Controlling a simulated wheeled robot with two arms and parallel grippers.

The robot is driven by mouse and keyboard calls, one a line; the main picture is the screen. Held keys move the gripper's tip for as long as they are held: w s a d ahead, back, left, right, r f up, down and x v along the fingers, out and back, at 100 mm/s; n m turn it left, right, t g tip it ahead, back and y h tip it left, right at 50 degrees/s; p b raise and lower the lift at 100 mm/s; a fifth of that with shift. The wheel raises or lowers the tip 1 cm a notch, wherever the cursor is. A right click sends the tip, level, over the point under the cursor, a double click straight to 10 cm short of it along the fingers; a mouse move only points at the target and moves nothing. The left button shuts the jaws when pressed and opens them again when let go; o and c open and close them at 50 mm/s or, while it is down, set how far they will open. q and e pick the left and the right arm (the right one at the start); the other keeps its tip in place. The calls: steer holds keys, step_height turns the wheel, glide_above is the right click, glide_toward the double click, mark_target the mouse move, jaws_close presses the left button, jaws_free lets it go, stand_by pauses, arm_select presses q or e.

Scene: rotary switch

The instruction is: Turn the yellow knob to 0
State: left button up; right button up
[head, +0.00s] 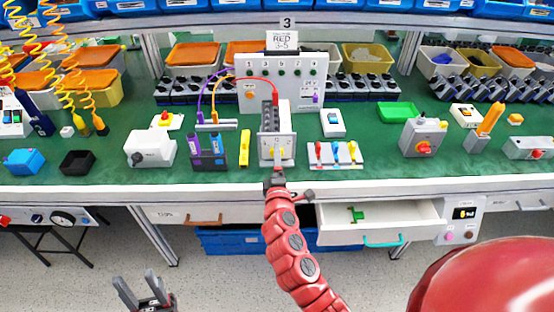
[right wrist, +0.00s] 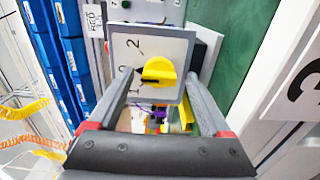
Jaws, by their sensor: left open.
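The yellow knob (head: 276,151) is on the sloped front of a grey switch box (head: 287,139) at the middle of the bench. In the right wrist view the knob (right wrist: 160,71) sits on a light plate (right wrist: 172,45) with a 2 and a 1 visible. Its dark pointer mark faces left in that view, toward a digit partly hidden by a finger. My right gripper (right wrist: 160,84) is open, with one finger on each side of the knob; contact cannot be told. My left gripper (head: 143,286) is open and empty, low in front of the bench.
An open drawer (head: 380,222) juts out below the bench edge, right of my right arm.

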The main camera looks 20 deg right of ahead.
steer(key=b+v, duration=0.2)
steer(key=v, duration=1.5)
steer(key=shift+s+b, duration=0.25)
steer(key=shift+b, duration=0.05)
steer(key=shift+r, duration=0.1)
